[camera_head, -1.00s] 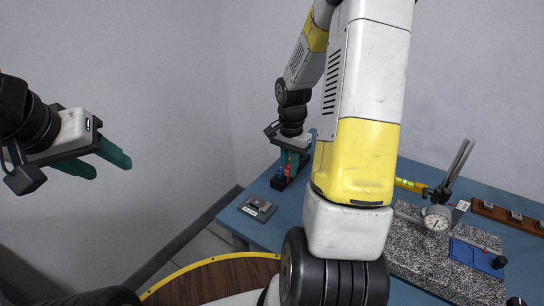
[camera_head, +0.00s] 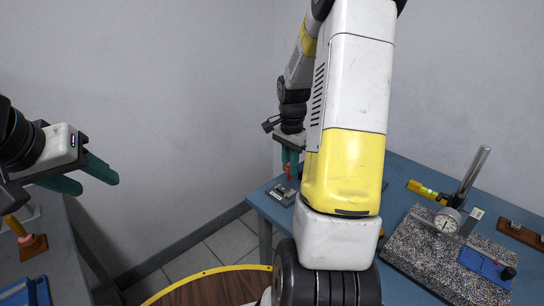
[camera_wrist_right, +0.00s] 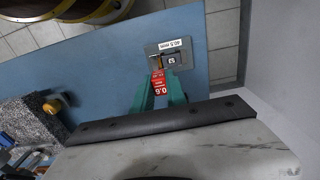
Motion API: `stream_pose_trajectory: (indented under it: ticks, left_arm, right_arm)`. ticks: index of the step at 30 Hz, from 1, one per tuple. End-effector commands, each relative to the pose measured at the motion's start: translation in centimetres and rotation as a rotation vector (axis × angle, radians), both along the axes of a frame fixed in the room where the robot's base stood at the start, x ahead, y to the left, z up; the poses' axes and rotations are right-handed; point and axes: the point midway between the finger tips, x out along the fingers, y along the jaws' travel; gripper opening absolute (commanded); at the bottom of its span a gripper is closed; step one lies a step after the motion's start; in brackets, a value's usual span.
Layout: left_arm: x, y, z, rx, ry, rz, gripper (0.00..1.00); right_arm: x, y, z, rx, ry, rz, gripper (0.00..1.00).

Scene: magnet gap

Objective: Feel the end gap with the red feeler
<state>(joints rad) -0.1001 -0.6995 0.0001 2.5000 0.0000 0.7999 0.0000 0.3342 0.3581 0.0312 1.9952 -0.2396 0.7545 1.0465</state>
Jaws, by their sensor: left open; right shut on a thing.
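The red feeler (camera_wrist_right: 158,80), marked 0.6, is gripped between the green fingers of my right gripper (camera_wrist_right: 160,93). It also shows as a small red strip in the head view (camera_head: 288,171). A grey gap block (camera_wrist_right: 186,62) labelled 40.5 mm lies on the blue table just beyond the fingertips; it sits below the gripper in the head view (camera_head: 279,193). The feeler's far end overlaps the block's near side in the wrist view. I cannot tell whether it touches or enters a gap. My left gripper (camera_head: 100,178) is open and empty, far to the left.
The blue table (camera_head: 400,185) carries a granite plate (camera_head: 425,258) with a dial gauge (camera_head: 447,220) and a blue piece (camera_head: 486,268). My right arm blocks the table's middle. A blue tray (camera_head: 38,291) is at lower left.

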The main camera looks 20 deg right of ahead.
Motion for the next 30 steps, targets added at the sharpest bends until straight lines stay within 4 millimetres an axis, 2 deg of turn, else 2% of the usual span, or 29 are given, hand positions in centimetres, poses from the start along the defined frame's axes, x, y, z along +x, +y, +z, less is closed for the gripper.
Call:
stream_pose_trajectory:
  ticks: [30]
  left_arm:
    - [0.0, 0.0, 0.0, 0.0, 0.0, 0.0, 0.5]
  right_arm:
    - [0.0, 0.1, -4.6, 0.001, 0.001, 0.001, 0.0]
